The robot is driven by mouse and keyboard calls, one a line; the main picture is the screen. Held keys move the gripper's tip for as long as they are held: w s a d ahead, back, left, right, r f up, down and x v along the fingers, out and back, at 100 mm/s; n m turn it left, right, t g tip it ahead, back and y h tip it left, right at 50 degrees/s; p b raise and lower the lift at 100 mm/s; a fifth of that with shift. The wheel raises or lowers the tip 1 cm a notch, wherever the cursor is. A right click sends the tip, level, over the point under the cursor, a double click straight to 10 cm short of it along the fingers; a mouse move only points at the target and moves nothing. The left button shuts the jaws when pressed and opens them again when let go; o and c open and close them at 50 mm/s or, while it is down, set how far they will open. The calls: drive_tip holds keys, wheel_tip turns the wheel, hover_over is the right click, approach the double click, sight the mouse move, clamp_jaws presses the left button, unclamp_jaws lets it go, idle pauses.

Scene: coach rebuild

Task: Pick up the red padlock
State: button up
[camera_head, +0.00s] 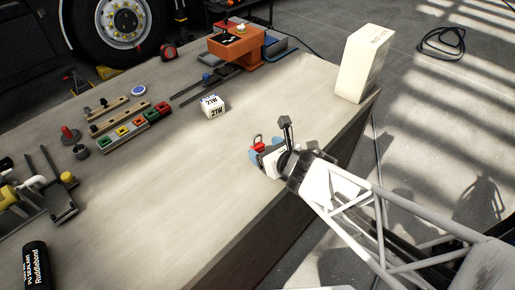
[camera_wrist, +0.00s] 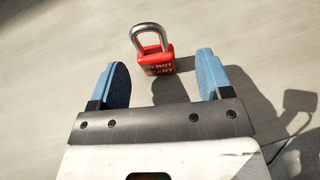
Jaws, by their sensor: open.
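The red padlock (camera_wrist: 157,63), with a silver shackle and white lettering on its body, stands upright on the grey bench in the wrist view. In the head view the padlock (camera_head: 258,147) shows as a small red patch at my gripper, partly hidden by it. My gripper (camera_wrist: 162,82) has two blue fingers spread apart, with nothing between them. The padlock is just beyond the fingertips, between their lines and slightly nearer the left finger. In the head view my gripper (camera_head: 265,158) is low over the bench near its right edge.
The bench (camera_head: 150,200) is clear around the padlock. A white box labelled 21W (camera_head: 212,106) stands farther back. A tall cream carton (camera_head: 364,63) stands at the right corner. Connector strips (camera_head: 136,127), an orange bin (camera_head: 235,46) and a black cartridge (camera_head: 35,266) lie elsewhere.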

sight(259, 146)
drive_tip(key=shift+w+a, duration=0.1)
idle(0.3)
drive_tip(key=shift+a+x, duration=0.2)
drive_tip(key=shift+x, duration=2.4)
drive_tip(key=shift+r, duration=0.1)
drive_tip(key=shift+c, duration=0.4)
drive_tip(key=c, duration=1)
drive_tip(key=shift+o, duration=0.2)
drive_tip(key=shift+r, duration=0.15)
drive_tip(key=shift+s+r, duration=0.2)
drive_tip(key=shift+r, duration=1.55)
drive_tip(key=s+d, duration=0.2)
drive_tip(key=s, duration=0.5)
drive_tip(key=s+d+r, duration=0.1)
drive_tip(key=s+d, duration=0.2)
drive_tip(key=s, duration=0.5)
drive_tip(key=shift+d+r, duration=0.1)
drive_tip(key=shift+r, duration=0.05)
